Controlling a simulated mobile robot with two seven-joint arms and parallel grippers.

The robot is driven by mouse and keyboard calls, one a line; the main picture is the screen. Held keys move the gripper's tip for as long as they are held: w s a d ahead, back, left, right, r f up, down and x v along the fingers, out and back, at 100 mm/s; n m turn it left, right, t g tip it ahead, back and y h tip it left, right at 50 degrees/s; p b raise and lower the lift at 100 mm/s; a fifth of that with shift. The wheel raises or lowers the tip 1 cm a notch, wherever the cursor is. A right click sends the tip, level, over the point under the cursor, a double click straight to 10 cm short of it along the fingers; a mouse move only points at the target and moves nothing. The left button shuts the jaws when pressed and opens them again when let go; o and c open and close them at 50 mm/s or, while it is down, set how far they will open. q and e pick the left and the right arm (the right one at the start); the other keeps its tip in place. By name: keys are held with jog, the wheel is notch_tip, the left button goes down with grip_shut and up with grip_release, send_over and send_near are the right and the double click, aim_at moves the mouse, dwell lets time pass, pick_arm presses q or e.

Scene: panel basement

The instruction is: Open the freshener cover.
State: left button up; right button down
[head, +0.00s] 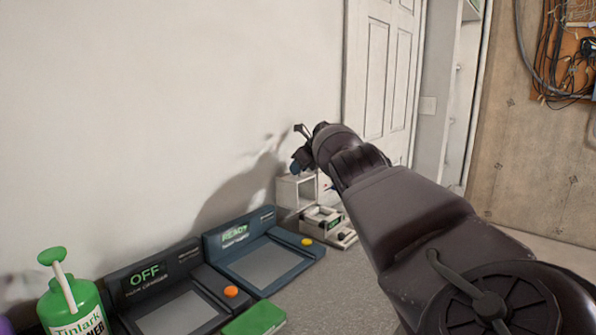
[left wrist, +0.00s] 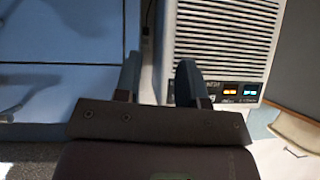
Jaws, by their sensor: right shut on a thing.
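A small white device with a green-lit display (head: 321,221), which looks like the freshener, stands at the far end of the grey worktop. A white, box-like frame, which looks like its cover (head: 284,192), stands upright just behind it. My right gripper (head: 298,164) is at the top of this frame, shut on it; the contact is small and partly hidden by my wrist. My left gripper (left wrist: 158,76) shows in the left wrist view, its two fingers apart with nothing between them. It is out of the head view.
Two dark consoles, one reading OFF (head: 180,312) and one reading READY (head: 265,262), fill the near worktop beside a green pump bottle (head: 72,310). A white wall is close on the left. In the left wrist view, a louvred white unit (left wrist: 220,45) is near the fingers.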

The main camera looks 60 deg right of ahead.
pick_arm(q)
jog(key=shift+w, duration=0.15)
pick_arm(e)
jog(key=shift+w+a+r, duration=0.1)
jog(key=shift+w+r, duration=0.05)
jog(key=shift+w, duration=0.1)
pick_arm(q)
jog(key=shift+d, duration=0.1)
pick_arm(e)
jog(key=c, duration=1.3)
grip_release()
jog(key=shift+w+f, duration=0.2)
jog(key=o, duration=0.3)
jog(key=shift+w+f, duration=0.2)
jog(key=shift+f, duration=0.05)
pick_arm(q)
jog(key=shift+s+f, duration=0.25)
pick_arm(e)
jog(key=shift+s, duration=0.15)
jog(key=shift+s, duration=0.1)
